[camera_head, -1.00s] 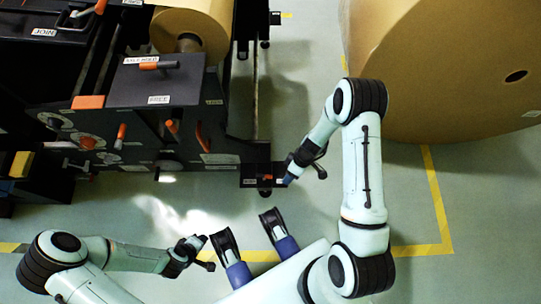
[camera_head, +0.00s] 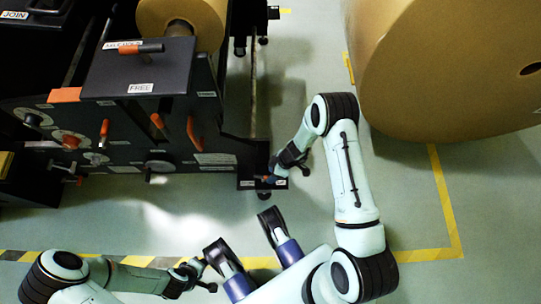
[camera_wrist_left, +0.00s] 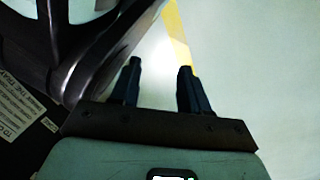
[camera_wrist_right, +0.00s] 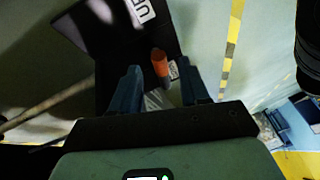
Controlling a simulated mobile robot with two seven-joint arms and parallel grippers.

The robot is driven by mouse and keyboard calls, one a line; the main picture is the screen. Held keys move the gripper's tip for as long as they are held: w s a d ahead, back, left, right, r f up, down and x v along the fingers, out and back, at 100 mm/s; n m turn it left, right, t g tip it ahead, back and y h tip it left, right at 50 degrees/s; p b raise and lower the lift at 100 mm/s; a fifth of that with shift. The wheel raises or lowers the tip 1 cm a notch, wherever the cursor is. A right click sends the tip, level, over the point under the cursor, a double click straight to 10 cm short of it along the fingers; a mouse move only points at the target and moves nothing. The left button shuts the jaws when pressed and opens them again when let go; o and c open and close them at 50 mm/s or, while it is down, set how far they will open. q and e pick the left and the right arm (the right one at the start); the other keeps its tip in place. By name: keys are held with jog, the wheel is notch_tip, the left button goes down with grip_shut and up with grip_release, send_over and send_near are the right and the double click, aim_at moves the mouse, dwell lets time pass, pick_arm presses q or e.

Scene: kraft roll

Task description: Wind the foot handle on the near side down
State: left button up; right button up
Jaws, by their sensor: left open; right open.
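The near-side foot (camera_head: 250,183) is a dark block with a white label at the machine's lower right corner. Its orange foot handle (camera_wrist_right: 160,63) shows in the right wrist view, in the gap between my right fingertips. My right gripper (camera_head: 272,178) is open over the foot and partly covers the handle in the head view. The right wrist view shows the open fingers (camera_wrist_right: 158,75) on either side of the handle; I cannot tell whether they touch it. My left gripper (camera_head: 206,275) is open and empty, low over the floor; its fingers (camera_wrist_left: 158,75) show in the left wrist view.
The dark machine (camera_head: 115,105) with several orange handles fills the upper left. A big kraft roll (camera_head: 450,75) stands at the right, and a smaller roll (camera_head: 205,15) sits on the machine. Yellow tape (camera_head: 445,200) marks the floor. Open floor lies in front of the machine.

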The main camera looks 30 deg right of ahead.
pick_arm(q)
jog(key=shift+s+a+f, duration=0.1)
jog(key=shift+s+f, duration=0.25)
jog(key=shift+s, duration=0.25)
pick_arm(e)
jog(key=shift+x, duration=0.85)
grip_shut()
pick_arm(q)
jog(key=shift+w+r, duration=0.15)
